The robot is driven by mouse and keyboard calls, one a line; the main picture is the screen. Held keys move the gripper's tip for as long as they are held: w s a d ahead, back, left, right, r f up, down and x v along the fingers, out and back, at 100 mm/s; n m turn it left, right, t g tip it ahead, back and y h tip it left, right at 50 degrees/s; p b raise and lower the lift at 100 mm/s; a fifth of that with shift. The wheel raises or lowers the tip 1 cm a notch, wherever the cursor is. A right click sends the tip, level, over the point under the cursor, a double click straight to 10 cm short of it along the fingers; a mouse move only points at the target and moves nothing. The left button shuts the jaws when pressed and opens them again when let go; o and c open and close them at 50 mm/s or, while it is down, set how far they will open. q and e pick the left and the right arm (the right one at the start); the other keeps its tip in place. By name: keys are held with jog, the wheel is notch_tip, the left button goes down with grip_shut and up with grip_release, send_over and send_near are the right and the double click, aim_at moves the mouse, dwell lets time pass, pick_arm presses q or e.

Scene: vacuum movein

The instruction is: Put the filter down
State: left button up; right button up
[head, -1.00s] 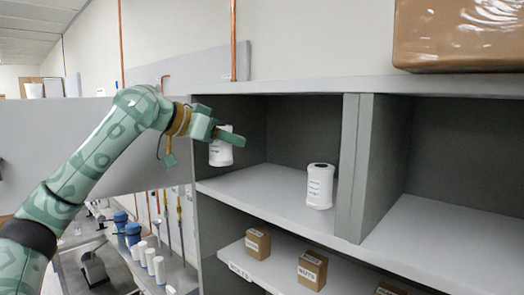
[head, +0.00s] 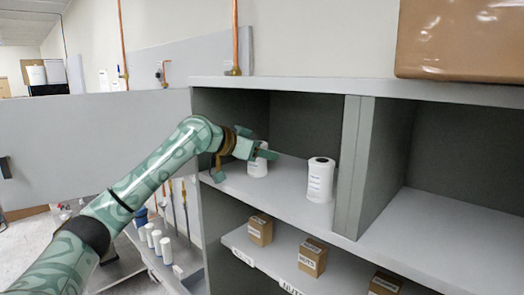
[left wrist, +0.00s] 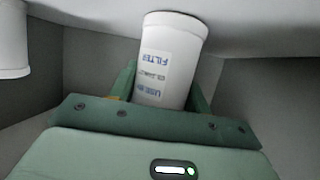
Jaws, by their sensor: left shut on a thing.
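A white cylindrical filter (head: 259,161) with a label is between the fingers of my left gripper (head: 265,153), in the upper left shelf compartment. In the left wrist view the filter (left wrist: 167,60) shows its "FILTER" label, and the green fingers of my left gripper (left wrist: 165,85) are shut on its sides. In the head view its base is at or close to the shelf board (head: 285,190); I cannot tell whether it touches. A second white filter (head: 320,180) stands upright to its right on the same board. My right gripper is not in view.
A grey divider (head: 355,165) closes the compartment on the right. Small brown boxes (head: 312,257) stand on the shelf below. A large brown box (head: 460,40) sits on top. Several white cylinders (head: 157,243) stand lower left. The right upper compartment is empty.

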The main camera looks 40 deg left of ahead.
pick_arm(q)
jog(key=o, duration=1.1)
jog(key=shift+c, duration=0.2)
jog(key=b+v, duration=0.4)
jog(key=v, duration=0.8)
jog(key=shift+s, duration=0.1)
